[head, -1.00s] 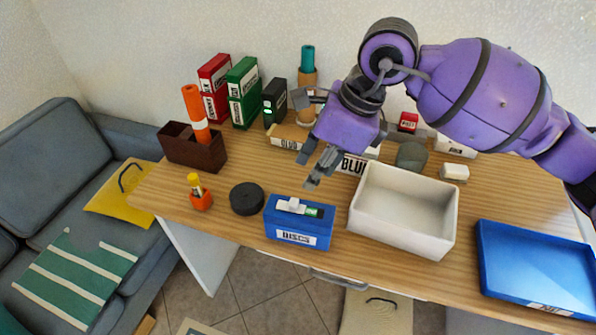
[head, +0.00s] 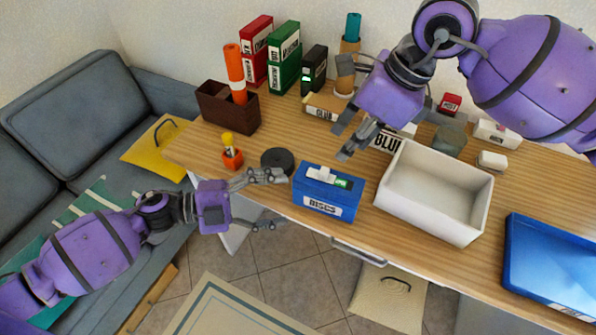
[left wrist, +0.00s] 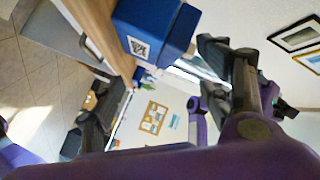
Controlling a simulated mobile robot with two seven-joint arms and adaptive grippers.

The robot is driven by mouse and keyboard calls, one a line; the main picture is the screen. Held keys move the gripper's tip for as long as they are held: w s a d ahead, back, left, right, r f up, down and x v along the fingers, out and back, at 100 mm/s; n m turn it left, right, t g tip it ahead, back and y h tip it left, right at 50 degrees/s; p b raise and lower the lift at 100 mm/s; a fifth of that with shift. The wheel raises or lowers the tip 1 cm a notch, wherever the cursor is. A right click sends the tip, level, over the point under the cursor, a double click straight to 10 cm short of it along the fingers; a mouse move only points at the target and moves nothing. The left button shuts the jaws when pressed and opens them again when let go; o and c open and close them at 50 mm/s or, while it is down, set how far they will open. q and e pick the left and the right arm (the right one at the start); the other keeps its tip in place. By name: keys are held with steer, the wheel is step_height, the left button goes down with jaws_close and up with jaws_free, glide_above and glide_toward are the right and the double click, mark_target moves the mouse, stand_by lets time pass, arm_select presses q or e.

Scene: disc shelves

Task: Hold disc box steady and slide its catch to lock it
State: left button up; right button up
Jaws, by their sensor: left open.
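The blue disc box (head: 318,205) stands near the table's front edge, its DISCS label facing front. On its top is a white catch (head: 320,174), with a small green patch (head: 342,183) to its right. My left gripper (head: 282,199) is open and empty, just left of the box, its fingers apart and pointing at it. The box's marked side also shows in the left wrist view (left wrist: 150,28), beyond the open fingers. My right gripper (head: 343,141) hangs above and behind the box, fingers apart and empty, not touching it.
A black round disc (head: 277,160) lies left of the box, near an orange pot (head: 232,159). A white bin (head: 436,221) stands close on the right, a blue tray (head: 550,275) further right. Binders (head: 284,58) and a brown box (head: 229,105) stand behind.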

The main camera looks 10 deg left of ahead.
mark_target(297, 171)
arm_select(q)
steer(key=w+m+g, duration=0.1)
steer(key=m, duration=0.2)
steer(key=w+r+m+g, duration=0.1)
steer(key=m, duration=0.2)
steer(key=w+r+m+g, duration=0.1)
steer(key=m, duration=0.2)
steer(key=shift+w+d+r+m, duration=0.1)
steer(key=shift+w+d+m, duration=0.05)
steer(key=shift+d+m, duration=0.15)
steer(key=w+d+m+g, duration=0.1)
steer(key=m+g, duration=0.1)
steer(key=m, duration=0.5)
steer(key=w+d+m+g+y, duration=0.1)
steer(key=w+m, duration=0.1)
steer(key=m, duration=0.5)
steer(key=w+f+m+g+y, duration=0.1)
steer(key=m+g, duration=0.1)
steer(key=m, duration=0.5)
steer(key=shift+w+d+g, duration=0.2)
steer(key=shift+d+g, duration=0.1)
steer(key=shift+d, duration=0.1)
steer(key=shift+d+f+m+y, duration=0.2)
steer(key=shift+f+m+y, duration=0.1)
steer(key=shift+m, duration=0.2)
steer(key=shift+s+d+f, duration=0.1)
steer(key=shift+d, duration=0.1)
steer(key=x, duration=0.7)
steer(key=shift+s+d, duration=0.15)
steer(key=shift+d, duration=0.05)
